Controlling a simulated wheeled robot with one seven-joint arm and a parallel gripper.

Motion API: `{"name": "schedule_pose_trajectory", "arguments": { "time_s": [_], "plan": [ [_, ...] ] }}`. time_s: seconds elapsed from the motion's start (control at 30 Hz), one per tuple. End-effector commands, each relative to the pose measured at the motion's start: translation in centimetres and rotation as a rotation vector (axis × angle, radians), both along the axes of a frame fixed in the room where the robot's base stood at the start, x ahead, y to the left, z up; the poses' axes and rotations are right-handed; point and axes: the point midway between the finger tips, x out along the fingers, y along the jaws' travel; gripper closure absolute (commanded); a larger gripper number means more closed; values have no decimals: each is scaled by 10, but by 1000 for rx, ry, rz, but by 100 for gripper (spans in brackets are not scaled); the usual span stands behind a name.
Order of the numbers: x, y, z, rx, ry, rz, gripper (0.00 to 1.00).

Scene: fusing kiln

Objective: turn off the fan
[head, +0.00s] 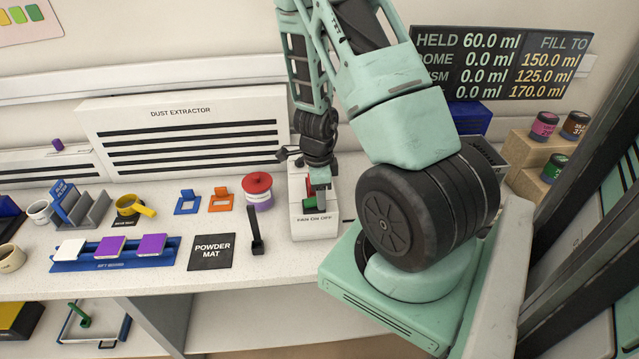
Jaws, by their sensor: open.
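The fan switch box (314,228), a white block labelled "FAN ON OFF", stands on the bench in front of the dust extractor (185,125). A green part (310,192) and a bit of red show on its upper side, partly hidden by my gripper. My gripper (317,186) is open and empty, pointing down right over the box's upper side. I cannot tell whether it touches the red or green part.
A jar with a red lid (257,190) and a black upright-handled tool (256,235) stand close left of the box. A powder mat (212,252), a blue board (75,264) with tiles, and small stands are further left. Paint jars (545,125) sit on wooden steps at right.

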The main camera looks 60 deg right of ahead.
Motion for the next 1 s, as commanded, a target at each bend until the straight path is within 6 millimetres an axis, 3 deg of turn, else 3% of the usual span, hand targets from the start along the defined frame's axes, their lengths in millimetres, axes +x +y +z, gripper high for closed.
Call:
{"name": "schedule_pose_trajectory", "arguments": {
  "time_s": [0.27, 0.8, 1.0],
  "plan": [
    [2, 2, 35, -2, -2, 4, 53],
    [6, 5, 149, -1, -3, 3, 53],
    [6, 5, 169, 0, -1, 1, 53]
  ]
}}
